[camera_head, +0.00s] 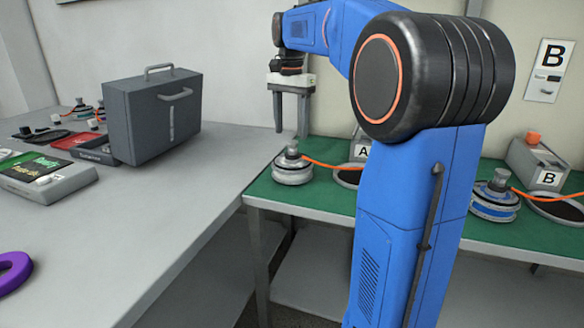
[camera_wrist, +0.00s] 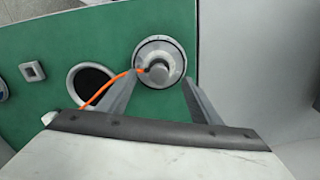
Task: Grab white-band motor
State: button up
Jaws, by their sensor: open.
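The white-band motor (camera_head: 293,168) stands upright on the green bench at its left end, with a shaft on top and an orange cable running right. In the wrist view the motor (camera_wrist: 160,62) lies beyond and between my two fingertips, seen from above. My gripper (camera_head: 290,125) is open and empty, pointing down, above the motor and apart from it. My gripper also shows in the wrist view (camera_wrist: 160,85), with one finger on each side. A second motor with a blue band (camera_head: 493,200) stands on the bench at the right, beside the B station.
Station A (camera_head: 361,150) and a black round pad (camera_head: 347,178) sit right of the white-band motor. Station B (camera_head: 540,165) is farther right. A grey table (camera_head: 130,215) at the left holds a dark toolbox (camera_head: 150,118), a tester (camera_head: 45,180) and a purple ring (camera_head: 12,270).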

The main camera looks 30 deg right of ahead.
aim_at(292, 142)
jog(key=shift+d+f, duration=0.15)
jog(key=shift+f, duration=3.6)
jog(key=shift+r, duration=0.1)
grip_shut()
